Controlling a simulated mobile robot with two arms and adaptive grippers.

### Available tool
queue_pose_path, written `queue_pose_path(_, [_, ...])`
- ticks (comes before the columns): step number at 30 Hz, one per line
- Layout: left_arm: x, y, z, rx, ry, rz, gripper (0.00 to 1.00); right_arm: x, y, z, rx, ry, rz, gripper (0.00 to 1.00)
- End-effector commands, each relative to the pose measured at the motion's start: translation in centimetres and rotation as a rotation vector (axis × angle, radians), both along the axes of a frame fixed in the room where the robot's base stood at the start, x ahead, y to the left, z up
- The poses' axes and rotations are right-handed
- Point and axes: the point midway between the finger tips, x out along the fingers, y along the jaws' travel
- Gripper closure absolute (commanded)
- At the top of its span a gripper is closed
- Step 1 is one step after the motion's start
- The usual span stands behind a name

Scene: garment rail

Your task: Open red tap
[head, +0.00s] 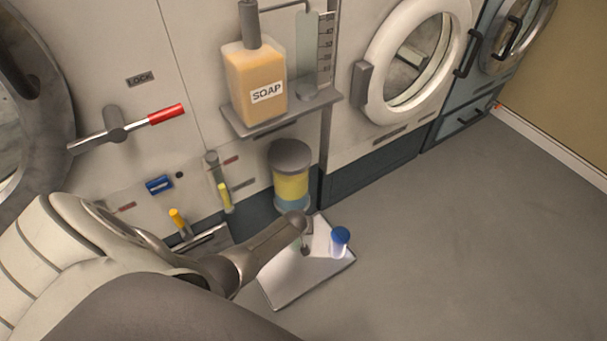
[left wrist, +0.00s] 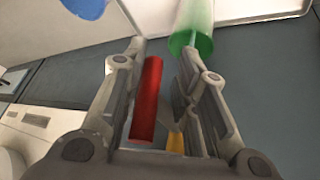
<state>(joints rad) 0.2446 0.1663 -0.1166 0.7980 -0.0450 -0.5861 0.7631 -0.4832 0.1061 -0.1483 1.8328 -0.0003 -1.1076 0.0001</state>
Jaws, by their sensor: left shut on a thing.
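In the left wrist view a red cylindrical handle (left wrist: 147,100), which looks like the red tap's, lies between the fingers of my left gripper (left wrist: 163,50). The gripper is shut on it, with the handle close along the left finger. In the head view I cannot make out this handle, and my left arm hides much of the lower panel. A separate lever with a red grip (head: 166,114) is on the wall beside the LOCK label, away from my arm. My right gripper is not in view.
A green cylinder (left wrist: 192,28) is close to the right fingertip. Yellow handles (head: 179,222) (head: 224,197) are low on the panel. A white tray (head: 285,284) on the floor bears a blue-capped container (head: 340,236). A soap bottle (head: 255,85) stands on a shelf. Floor at right is clear.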

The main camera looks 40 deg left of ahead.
Motion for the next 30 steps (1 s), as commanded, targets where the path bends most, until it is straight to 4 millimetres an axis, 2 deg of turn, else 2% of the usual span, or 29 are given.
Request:
queue_pose_path(3, [0.6, 0.0, 0.4, 0.002, -0.013, -0.006, 0.96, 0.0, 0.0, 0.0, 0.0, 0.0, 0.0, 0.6])
queue_pose_path(4, [0.6, 0.0, 0.4, 0.003, -0.014, -0.006, 0.69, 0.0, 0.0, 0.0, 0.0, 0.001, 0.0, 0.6])
queue_pose_path(8, [0.5, 0.0, 0.4, 0.002, -0.012, -0.004, 0.52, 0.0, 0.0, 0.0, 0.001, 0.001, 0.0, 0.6])
queue_pose_path(9, [0.5, 0.0, 0.3, 0.003, -0.011, -0.004, 0.5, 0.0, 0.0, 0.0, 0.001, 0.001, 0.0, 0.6])
queue_pose_path(21, [0.0, -0.1, 0.3, 0.0, -0.004, -0.002, 0.5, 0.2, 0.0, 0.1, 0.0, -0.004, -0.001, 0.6])
queue_pose_path(30, [-1.0, -0.4, 2.3, 0.0, -0.005, -0.002, 0.5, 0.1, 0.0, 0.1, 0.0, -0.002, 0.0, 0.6])
